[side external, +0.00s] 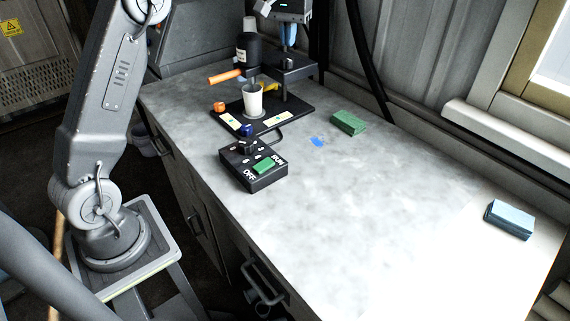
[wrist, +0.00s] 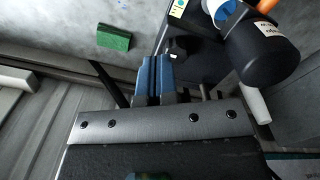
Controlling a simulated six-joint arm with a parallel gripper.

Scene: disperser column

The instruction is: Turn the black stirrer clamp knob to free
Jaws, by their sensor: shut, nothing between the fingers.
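The disperser stand has a black clamp block (side external: 290,68) with a small dark knob (side external: 287,62) on top, partly lost against the block. In the wrist view a black knob-like part (wrist: 178,48) shows just beyond the fingertips. My gripper (side external: 289,42) points down above the clamp, with blue fingers pressed together and nothing between them. In the wrist view the gripper (wrist: 156,60) shows the same closed fingers. They look apart from the knob, though the exact gap cannot be told. The black stirrer motor (side external: 247,48) stands left of the clamp.
An orange bar (side external: 226,76) sticks out below the motor. A white beaker (side external: 253,101) stands on the black base (side external: 285,121). A control box (side external: 253,168) with OFF and RUN labels is in front. A green block (side external: 348,122) and a light-blue block (side external: 510,220) lie right.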

